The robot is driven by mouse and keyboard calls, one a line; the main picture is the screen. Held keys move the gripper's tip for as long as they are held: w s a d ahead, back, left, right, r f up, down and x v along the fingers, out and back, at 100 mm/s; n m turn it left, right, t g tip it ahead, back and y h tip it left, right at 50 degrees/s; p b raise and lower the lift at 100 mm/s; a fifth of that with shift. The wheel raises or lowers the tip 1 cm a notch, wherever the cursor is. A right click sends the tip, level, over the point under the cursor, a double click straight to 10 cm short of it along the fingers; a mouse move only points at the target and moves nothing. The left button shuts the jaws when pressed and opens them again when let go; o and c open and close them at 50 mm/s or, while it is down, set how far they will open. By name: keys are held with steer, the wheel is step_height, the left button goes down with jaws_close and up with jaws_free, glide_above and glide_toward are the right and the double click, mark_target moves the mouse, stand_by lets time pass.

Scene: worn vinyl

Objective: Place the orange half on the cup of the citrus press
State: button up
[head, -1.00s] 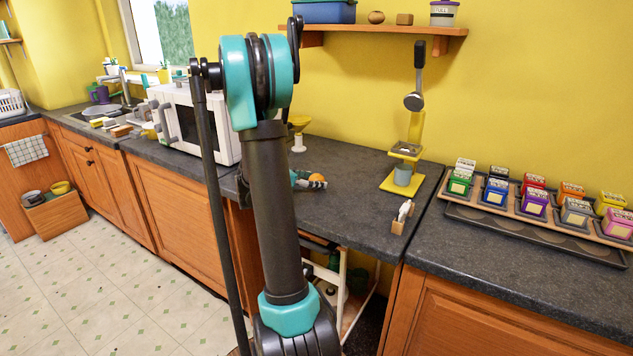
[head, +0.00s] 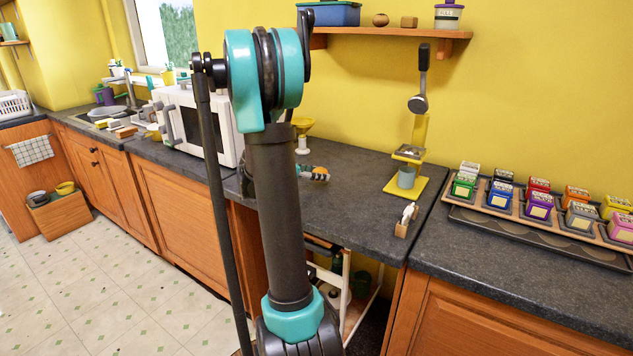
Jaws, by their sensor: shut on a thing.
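The yellow citrus press (head: 421,132) stands upright on the dark counter, right of my arm. Its dark lever is raised. Its cup (head: 408,153) sits on the yellow bracket, with a grey-blue tumbler (head: 407,177) below it on the base. My gripper (head: 321,175) shows small just right of my arm, over the counter and left of the press. It is shut on the orange half (head: 317,170), of which only a small orange patch shows. My arm and the fingers hide the rest. The gripper is clearly apart from the press.
A small wooden holder with white pieces (head: 406,220) stands at the counter's front edge. A tray of coloured boxes (head: 545,221) is at right. A yellow funnel-like item (head: 303,126) and white microwave (head: 190,126) are left. A shelf (head: 390,33) hangs above. The counter between gripper and press is clear.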

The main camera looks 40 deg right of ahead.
mark_target(316, 170)
step_height(316, 170, up, 17)
steer(key=shift+f, duration=0.2)
